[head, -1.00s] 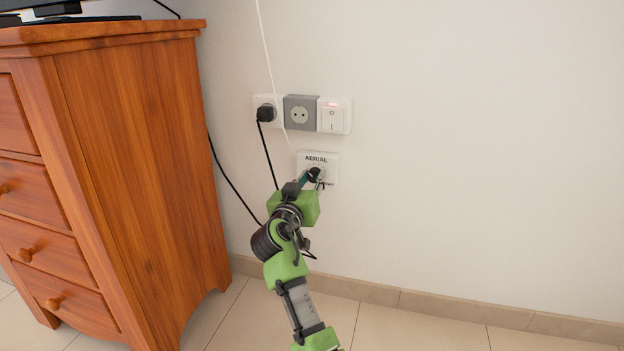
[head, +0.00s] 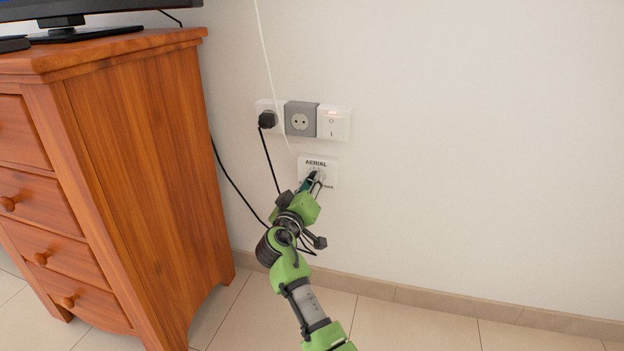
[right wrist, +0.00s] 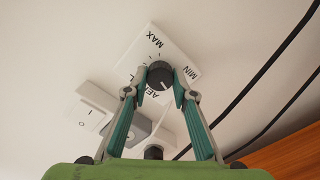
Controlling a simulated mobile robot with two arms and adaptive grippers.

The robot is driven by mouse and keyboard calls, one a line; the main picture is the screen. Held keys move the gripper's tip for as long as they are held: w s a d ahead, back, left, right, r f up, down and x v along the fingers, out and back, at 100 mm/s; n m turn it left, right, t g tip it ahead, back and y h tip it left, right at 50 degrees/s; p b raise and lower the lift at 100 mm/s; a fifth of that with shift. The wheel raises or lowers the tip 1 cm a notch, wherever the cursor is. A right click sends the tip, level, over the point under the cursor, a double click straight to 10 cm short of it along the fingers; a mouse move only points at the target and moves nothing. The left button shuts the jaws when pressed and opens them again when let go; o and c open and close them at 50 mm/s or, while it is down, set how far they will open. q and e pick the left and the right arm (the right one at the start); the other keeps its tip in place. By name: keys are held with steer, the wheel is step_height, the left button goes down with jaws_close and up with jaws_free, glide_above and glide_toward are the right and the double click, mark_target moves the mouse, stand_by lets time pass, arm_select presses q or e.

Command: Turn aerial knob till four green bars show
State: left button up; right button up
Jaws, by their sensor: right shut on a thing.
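The white AERIAL plate (head: 318,163) is on the wall below the socket row; my right gripper covers part of it in the head view. In the right wrist view the plate (right wrist: 184,58) shows MIN and MAX marks and a black round knob (right wrist: 160,74) with a pale pointer line. My right gripper (head: 317,181) is at the plate, its fingers shut on the knob from both sides, as the right wrist view also shows (right wrist: 160,82). The screen (head: 90,8) on the dresser shows only its lower edge, and no bars are visible. My left gripper is out of view.
Black cables hang at the left. A wooden dresser (head: 140,170) stands on the left. The wall and floor at right are clear.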

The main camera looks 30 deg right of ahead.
stand_by(0.4)
steer(key=o, duration=1.1)
steer(key=v, duration=0.7)
steer(key=shift+a, duration=0.15)
steer(key=shift+s, duration=0.15)
